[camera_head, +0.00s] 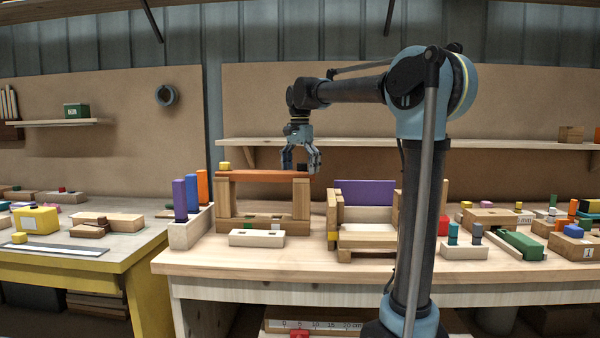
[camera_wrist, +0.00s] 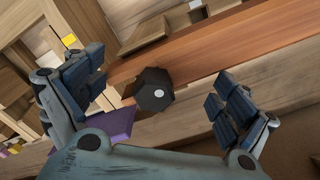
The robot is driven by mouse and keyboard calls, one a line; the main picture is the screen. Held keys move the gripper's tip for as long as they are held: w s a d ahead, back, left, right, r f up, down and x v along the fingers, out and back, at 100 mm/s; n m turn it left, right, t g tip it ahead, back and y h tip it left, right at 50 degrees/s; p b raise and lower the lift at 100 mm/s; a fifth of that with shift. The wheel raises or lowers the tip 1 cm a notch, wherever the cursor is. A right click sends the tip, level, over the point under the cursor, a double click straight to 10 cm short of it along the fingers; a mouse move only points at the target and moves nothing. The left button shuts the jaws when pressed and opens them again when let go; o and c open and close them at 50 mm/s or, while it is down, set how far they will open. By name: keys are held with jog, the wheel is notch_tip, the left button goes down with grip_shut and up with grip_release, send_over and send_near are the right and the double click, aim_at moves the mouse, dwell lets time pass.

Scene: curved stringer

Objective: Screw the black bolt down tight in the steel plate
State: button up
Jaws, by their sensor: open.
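The black bolt (camera_wrist: 155,90) shows a dark faceted head with a pale spot in its middle in the wrist view. It sits at the reddish-brown beam (camera_wrist: 210,68), which also shows in the head view (camera_head: 262,176) lying across wooden posts. In the head view the bolt (camera_head: 302,167) is a small dark shape at the beam's right end. My gripper (camera_wrist: 157,93) is open, its fingers on either side of the bolt and apart from it. In the head view my gripper (camera_head: 300,168) points down over that end. No steel plate shows under the bolt; its shaft is hidden.
A yellow block (camera_head: 225,166) stands on the beam's left end. Coloured pegs (camera_head: 191,192) rise from a pale block at the left. A purple panel (camera_head: 364,193) stands in a wooden frame to the right. The workbench front (camera_head: 280,264) is clear.

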jog(key=shift+s+a+n, duration=0.25)
jog(key=shift+s+n, duration=0.15)
jog(key=shift+s, duration=0.1)
jog(key=n, duration=0.3)
jog(key=shift+w+d, duration=0.1)
jog(key=n, duration=0.2)
jog(key=shift+n, duration=0.4)
jog(key=shift+r, duration=0.1)
jog(key=shift+r, duration=0.1)
jog(key=shift+r, duration=0.35)
